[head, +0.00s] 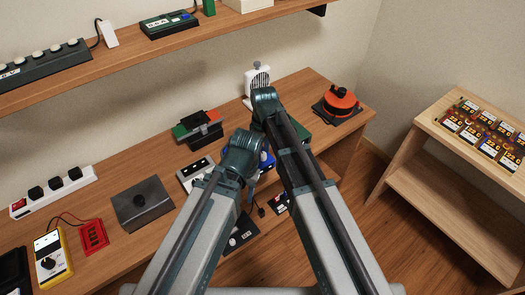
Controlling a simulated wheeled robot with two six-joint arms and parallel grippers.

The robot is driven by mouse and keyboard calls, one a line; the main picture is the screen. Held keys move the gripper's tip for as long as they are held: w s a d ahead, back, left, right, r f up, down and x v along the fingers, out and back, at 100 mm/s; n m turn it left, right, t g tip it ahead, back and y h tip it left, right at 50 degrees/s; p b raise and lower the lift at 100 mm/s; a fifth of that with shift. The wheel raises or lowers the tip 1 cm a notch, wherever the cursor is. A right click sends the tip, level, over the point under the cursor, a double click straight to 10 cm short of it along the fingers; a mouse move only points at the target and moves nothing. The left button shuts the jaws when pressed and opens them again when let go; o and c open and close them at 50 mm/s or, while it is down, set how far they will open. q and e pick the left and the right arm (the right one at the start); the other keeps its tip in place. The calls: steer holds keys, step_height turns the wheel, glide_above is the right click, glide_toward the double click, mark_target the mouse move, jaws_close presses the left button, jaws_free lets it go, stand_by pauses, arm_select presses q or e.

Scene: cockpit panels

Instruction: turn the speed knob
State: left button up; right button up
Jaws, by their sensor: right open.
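No knob in the head view can be read as the speed knob; labels are too small. A black panel (240,236) with light markings lies low in the middle, partly behind my left arm. A white-and-black panel (194,173) lies left of my arms. An orange round device (340,101) with a black top knob stands at the right end of the desk. My right gripper (253,191) is small and partly covered between my two arms, open, above the desk's front area. Contact with anything cannot be made out. My left gripper is hidden behind its arm.
The wooden desk (130,169) also carries a dark grey box (142,204), a yellow meter (51,259), a white power strip (54,191) and a white fan-like device (257,79). A shelf (140,51) hangs above. A side table (430,150) stands right.

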mark_target(263, 153)
arm_select(q)
steer(key=shift+r, duration=0.1)
arm_select(e)
steer(key=shift+r, duration=0.15)
arm_select(q)
step_height(263, 153, up, 14)
steer(key=p, duration=1.3)
steer(key=shift+f+p, duration=0.2)
steer(key=shift+p, duration=0.2)
arm_select(e)
step_height(263, 153, up, 14)
steer(key=shift+w+f, duration=0.2)
steer(key=shift+d, duration=0.1)
arm_select(q)
steer(key=shift+o, duration=0.3)
